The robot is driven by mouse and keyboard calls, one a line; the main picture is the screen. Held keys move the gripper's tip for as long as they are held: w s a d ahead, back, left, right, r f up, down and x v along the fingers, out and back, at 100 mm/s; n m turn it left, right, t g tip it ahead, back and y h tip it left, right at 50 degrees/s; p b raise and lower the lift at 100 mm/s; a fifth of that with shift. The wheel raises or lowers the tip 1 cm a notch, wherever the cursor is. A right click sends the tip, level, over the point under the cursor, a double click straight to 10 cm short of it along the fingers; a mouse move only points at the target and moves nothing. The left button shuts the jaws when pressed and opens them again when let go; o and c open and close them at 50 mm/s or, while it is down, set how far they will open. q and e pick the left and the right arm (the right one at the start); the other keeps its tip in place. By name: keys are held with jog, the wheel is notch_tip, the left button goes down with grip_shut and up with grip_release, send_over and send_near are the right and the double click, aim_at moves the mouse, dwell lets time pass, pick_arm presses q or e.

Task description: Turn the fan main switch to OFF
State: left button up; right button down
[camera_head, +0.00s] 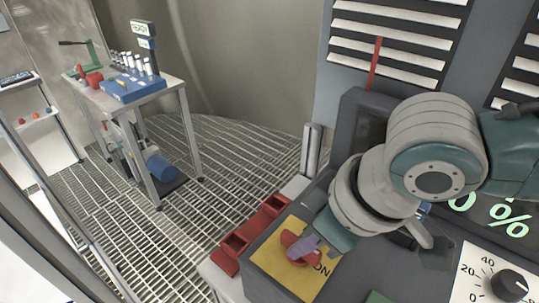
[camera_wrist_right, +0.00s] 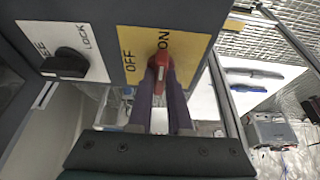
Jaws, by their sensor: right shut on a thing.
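The fan main switch is a red rotary handle (camera_head: 290,240) on a yellow plate (camera_head: 272,268) at the bottom middle of the head view. My right gripper (camera_head: 303,249) reaches down to it from the right, its purple fingers shut on the handle. In the right wrist view the red handle (camera_wrist_right: 160,66) sits between the gripper's two fingers (camera_wrist_right: 161,85). The yellow plate (camera_wrist_right: 140,62) there reads OFF on the left and ON on the right. The handle lies just below the ON lettering. My left gripper is not in view.
A black LOCK selector (camera_wrist_right: 66,64) sits left of the plate. A dial with numbers (camera_head: 510,285) is at bottom right. A red tray (camera_head: 231,250) lies left of the panel. A table with a blue box (camera_head: 130,88) stands on the open grating floor.

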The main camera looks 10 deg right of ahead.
jog(key=shift+n, duration=0.3)
jog(key=shift+w+n+y, duration=0.1)
jog(key=shift+n+y, duration=0.2)
jog(key=shift+n, duration=0.2)
jog(key=shift+d+n+g, duration=0.1)
jog(key=shift+n+g, duration=0.4)
jog(key=shift+n, duration=0.3)
jog(key=n+b, duration=0.1)
jog(key=n+g+y+b, duration=0.1)
jog(key=n, duration=0.1)
jog(key=shift+w+f+n+b, duration=0.15)
jog(key=shift+n+b, duration=0.15)
jog(key=n+g+b, duration=0.2)
jog(key=n+b, duration=0.2)
jog(key=n, duration=0.1)
jog(key=shift+w+n, duration=0.1)
jog(key=shift+n, duration=0.2)
jog(key=n+g+b, duration=0.1)
jog(key=n+b, duration=0.2)
jog(key=shift+w+g, duration=0.1)
jog(key=shift+g, duration=0.2)
jog(key=shift+n+g+h+b, duration=0.35)
jog(key=shift+n+b, duration=0.4)
jog(key=shift+n, duration=0.45)
